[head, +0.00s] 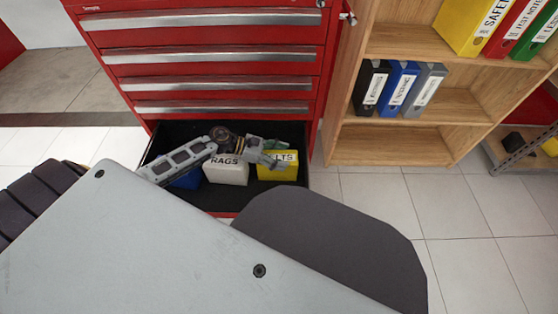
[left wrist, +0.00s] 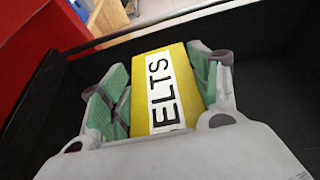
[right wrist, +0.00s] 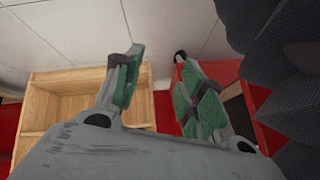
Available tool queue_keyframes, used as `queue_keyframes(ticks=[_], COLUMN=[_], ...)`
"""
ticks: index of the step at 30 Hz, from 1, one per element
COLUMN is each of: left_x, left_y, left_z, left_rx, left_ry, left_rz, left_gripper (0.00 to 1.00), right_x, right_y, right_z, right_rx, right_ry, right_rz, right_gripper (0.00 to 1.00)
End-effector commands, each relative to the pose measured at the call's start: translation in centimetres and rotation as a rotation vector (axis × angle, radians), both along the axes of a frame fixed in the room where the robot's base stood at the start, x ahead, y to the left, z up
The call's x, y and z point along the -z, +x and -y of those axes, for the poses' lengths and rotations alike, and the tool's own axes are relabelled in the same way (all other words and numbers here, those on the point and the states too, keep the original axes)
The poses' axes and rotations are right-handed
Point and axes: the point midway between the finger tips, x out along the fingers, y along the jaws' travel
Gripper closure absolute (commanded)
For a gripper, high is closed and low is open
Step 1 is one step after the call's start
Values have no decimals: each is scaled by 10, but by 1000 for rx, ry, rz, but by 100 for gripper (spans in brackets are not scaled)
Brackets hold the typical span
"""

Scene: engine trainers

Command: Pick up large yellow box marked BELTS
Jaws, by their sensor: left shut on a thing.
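The large yellow box (head: 279,167) sits in the open bottom drawer (head: 190,134) of the red tool cabinet, at the drawer's right side. Its white label is partly covered, with "LTS" showing in the head view. In the left wrist view the yellow box (left wrist: 166,85) shows "ELTS" and lies between the green-padded fingers. My left gripper (head: 268,158) is shut on the box, with fingers on both sides. My right gripper (right wrist: 158,85) is open and empty, away from the drawer contents.
A white RAGS box (head: 227,170) stands left of the yellow box, and a blue box (head: 187,180) is beyond it, partly hidden by my arm. A wooden shelf (head: 390,142) with binders stands to the right of the cabinet. The tiled floor (head: 400,205) at right is clear.

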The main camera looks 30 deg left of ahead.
Motion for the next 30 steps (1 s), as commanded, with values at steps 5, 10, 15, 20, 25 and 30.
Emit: queue_keyframes(ticks=[5,10,15,20,25,30], left_x=[-1,-15,-39,-67,-98,-123], left_y=[-2,-1,-1,-1,-1,-2], left_z=[0,0,0,0,0,1], left_rx=[1,1,2,2,1,2], left_ry=[2,3,3,3,2,2], left_rz=[-7,-3,-2,-1,0,-3], left_gripper=[88,88,88,88,88,88], right_x=[-3,-9,-18,-38,-59,-78], right_y=[1,4,4,2,1,0], right_z=[0,2,3,5,9,14], right_rx=[1,1,5,-11,-31,-45], right_ry=[-2,-10,-18,-45,-80,-112], right_rz=[2,2,-7,-33,-66,-95], right_gripper=[60,60,60,60,60,60])
